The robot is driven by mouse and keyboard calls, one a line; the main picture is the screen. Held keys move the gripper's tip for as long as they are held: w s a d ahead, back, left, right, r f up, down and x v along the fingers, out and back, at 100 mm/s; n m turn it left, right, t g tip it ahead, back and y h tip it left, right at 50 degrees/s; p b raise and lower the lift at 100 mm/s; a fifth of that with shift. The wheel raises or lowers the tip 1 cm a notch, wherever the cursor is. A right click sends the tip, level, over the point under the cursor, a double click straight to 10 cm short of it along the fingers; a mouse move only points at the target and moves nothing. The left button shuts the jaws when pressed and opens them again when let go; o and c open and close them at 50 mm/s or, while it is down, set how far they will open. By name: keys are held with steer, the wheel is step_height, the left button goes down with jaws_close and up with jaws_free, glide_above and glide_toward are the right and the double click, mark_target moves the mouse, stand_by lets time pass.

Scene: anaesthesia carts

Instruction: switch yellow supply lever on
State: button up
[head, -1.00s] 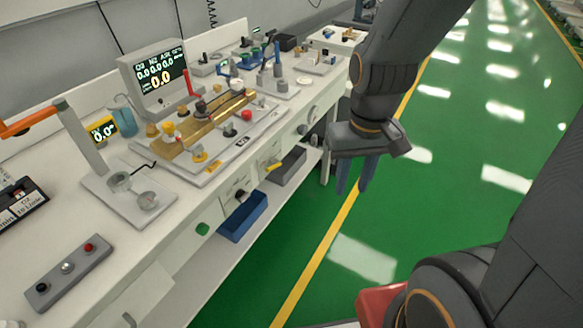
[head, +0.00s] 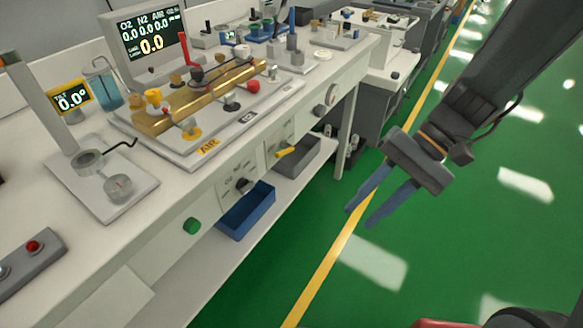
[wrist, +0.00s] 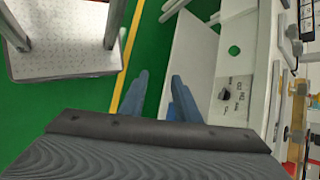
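The yellow supply lever (head: 286,152) sticks out from the white front panel of the bench, right of the black selector knob (head: 241,185). It appears roughly level, tilted slightly in the picture. In the wrist view I cannot make the lever out, but the selector knob (wrist: 225,93) shows. My gripper (head: 360,217) is over the green floor, to the right of the panel and well apart from the lever. Its two blue-grey fingers are parted with nothing between them; they also show in the wrist view (wrist: 160,79).
A green button (head: 191,226) sits left on the panel. A blue bin (head: 246,212) and a grey bin (head: 296,158) stand on the lower shelf. Brass manifold parts (head: 205,97) and a monitor (head: 150,38) are on the bench top.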

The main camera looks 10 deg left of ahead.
steer(key=w+a+f+m+y+b, duration=0.1)
steer(key=w+a+f+y+b, duration=0.35)
steer(key=w+a+b, duration=0.2)
steer(key=m+t+y+b, duration=0.1)
steer(key=t+y+b, duration=0.2)
steer(key=y+b, duration=0.4)
glide_toward(284, 154)
steer(key=a, duration=0.9)
steer(key=shift+s+b, duration=0.3)
steer(key=shift+b, duration=0.05)
steer(key=shift+d, duration=0.1)
jaws_close()
